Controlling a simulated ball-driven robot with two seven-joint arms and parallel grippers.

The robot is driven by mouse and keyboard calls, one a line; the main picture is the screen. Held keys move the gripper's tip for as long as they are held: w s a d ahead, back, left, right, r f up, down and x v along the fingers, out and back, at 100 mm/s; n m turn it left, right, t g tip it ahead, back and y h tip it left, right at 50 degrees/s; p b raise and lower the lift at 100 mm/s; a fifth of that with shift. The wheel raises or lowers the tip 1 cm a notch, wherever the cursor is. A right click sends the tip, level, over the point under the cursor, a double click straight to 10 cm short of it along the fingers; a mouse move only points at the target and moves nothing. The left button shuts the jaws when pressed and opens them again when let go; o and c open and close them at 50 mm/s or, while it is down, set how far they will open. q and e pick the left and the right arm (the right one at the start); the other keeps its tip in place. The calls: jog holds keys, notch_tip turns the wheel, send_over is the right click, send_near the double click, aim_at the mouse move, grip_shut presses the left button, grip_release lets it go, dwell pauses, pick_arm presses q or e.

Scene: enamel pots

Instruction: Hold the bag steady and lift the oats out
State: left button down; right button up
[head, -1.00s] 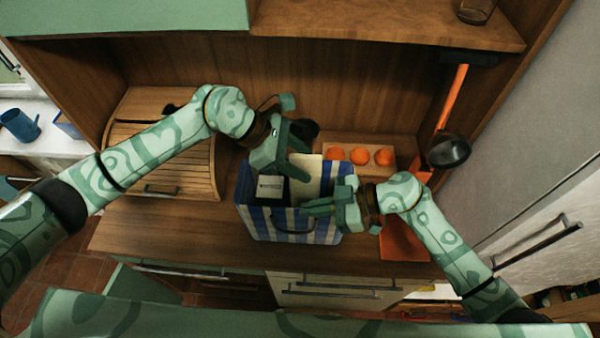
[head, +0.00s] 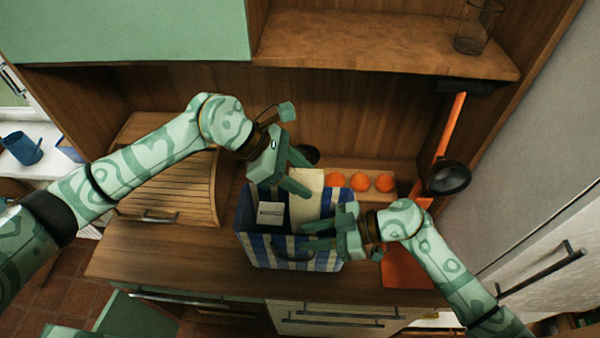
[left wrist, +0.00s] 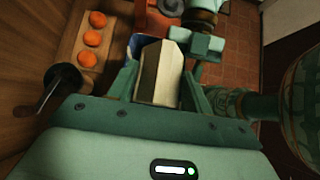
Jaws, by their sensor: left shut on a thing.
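The blue-and-white striped bag (head: 285,252) stands upright on the wooden counter. A tall cream carton (head: 307,200), probably the oats, rises from its opening. My left gripper (head: 298,178) is above the bag, shut on this carton. The left wrist view shows the carton (left wrist: 158,75) between the two fingers, its lower end hidden in the bag. A white box with a dark label (head: 271,213) sits in the bag beside it. My right gripper (head: 318,236) is at the bag's right front rim. Whether its fingers pinch the wall is unclear.
A wooden box with three oranges (head: 360,182) stands behind the bag. A roll-top bread box (head: 170,185) is at the left. A shelf (head: 390,45) overhangs the back.

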jog(key=v, duration=1.2)
